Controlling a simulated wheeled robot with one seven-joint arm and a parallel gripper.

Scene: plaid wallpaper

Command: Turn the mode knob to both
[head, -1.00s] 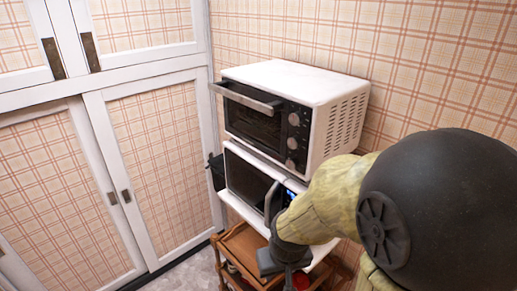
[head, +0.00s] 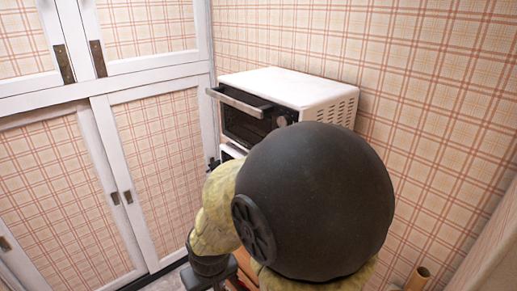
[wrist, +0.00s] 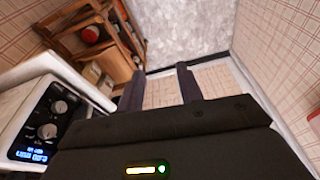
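The upper white oven (head: 290,86) stands against the wall in the head view, with a dark front and a bar handle. One of its knobs (head: 281,119) shows; my arm hides the rest of its control side. A lower appliance is almost fully hidden by my arm. The wrist view shows a white appliance (wrist: 20,103) at the left, with two round knobs (wrist: 58,106) and a lit blue display (wrist: 30,155). No knob labels can be read. My gripper (wrist: 160,72) is open and empty, its two dark fingers apart, to the right of this appliance and not touching its knobs.
A wooden shelf (wrist: 118,62) with red and white items stands below the appliance. The grey floor (wrist: 185,35) beyond the fingers is clear.

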